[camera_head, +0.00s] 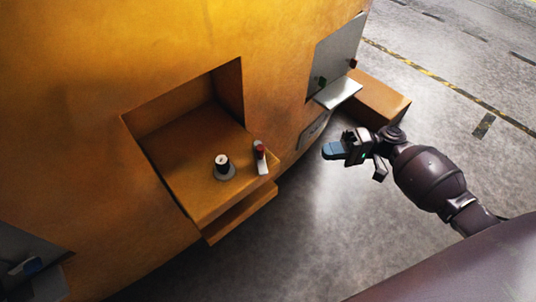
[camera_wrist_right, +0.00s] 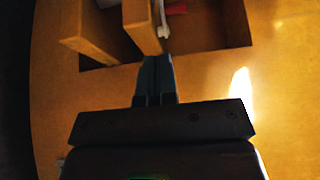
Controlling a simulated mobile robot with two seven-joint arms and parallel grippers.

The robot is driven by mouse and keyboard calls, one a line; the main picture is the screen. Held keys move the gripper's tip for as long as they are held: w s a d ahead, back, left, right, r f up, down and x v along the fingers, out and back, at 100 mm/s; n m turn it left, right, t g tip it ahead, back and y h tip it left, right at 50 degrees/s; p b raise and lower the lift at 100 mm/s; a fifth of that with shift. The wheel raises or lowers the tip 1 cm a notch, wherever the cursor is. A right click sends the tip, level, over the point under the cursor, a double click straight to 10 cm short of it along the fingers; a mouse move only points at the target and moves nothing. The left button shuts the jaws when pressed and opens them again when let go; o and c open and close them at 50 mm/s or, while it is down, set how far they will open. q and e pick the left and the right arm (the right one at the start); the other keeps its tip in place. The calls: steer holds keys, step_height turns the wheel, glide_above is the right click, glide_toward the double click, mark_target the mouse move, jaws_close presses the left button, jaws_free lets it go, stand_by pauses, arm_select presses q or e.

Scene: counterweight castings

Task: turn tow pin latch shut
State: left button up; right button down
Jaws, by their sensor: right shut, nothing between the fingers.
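The tow pin latch shows in the head view as a pale metal strip with a red grip (camera_head: 260,152) at the right front corner of an orange ledge. A dark pin with a white top (camera_head: 222,163) stands upright on a grey round base beside it. My right gripper (camera_head: 330,150) is shut and empty, to the right of the latch and apart from it. In the right wrist view its fingers (camera_wrist_right: 155,78) point up toward the ledge edge. The latch's pale strip (camera_wrist_right: 162,18) and red grip (camera_wrist_right: 176,8) show at the top, partly cut off. My left gripper is not in view.
The large orange casting (camera_head: 90,80) has a square recess above the ledge (camera_head: 190,178), with a lower lip (camera_head: 240,215) beneath. A grey plate with a bracket (camera_head: 338,93) and an orange block (camera_head: 380,98) lie to the right. Grey floor (camera_head: 320,225) is open below.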

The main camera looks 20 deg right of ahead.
mark_target(275, 163)
steer(key=w+a, duration=0.1)
steer(key=a, duration=0.8)
steer(key=w+a, duration=0.1)
steer(key=a, duration=0.3)
steer(key=shift+w+a+r, duration=0.15)
steer(key=shift+w+a, duration=0.2)
steer(key=shift+a, duration=0.1)
